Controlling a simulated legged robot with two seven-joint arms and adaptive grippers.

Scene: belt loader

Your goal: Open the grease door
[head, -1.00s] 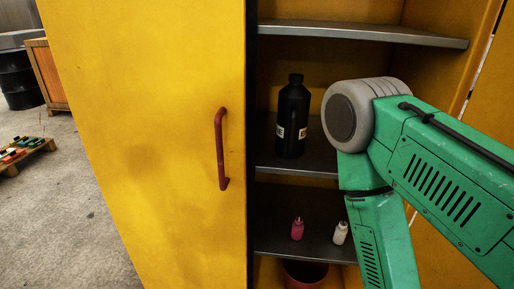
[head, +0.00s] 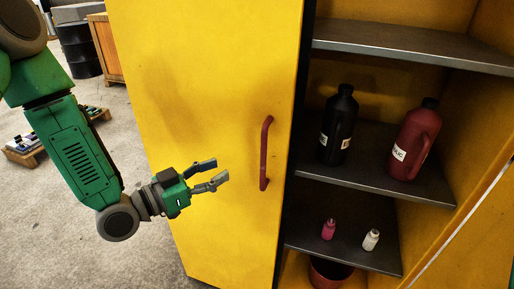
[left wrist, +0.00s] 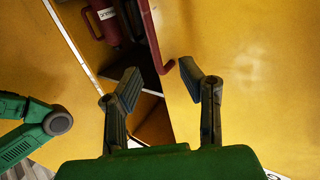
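A yellow cabinet door (head: 205,110) covers the left part of the cabinet and carries a dark red bar handle (head: 265,153) near its right edge. My left gripper (head: 221,171) is open and empty, a little left of the handle and apart from it. In the left wrist view the two fingers (left wrist: 166,84) are spread, with the red handle (left wrist: 155,38) ahead, above the gap between them. My right gripper is not in view. Which door is the grease door cannot be told from any marking.
The right part of the cabinet is open, with a second yellow door (head: 475,245) at the right. Shelves hold a black bottle (head: 339,128), a red jug (head: 412,142) and small pink (head: 328,229) and white (head: 371,240) bottles. A pallet (head: 30,150) lies on the floor at left.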

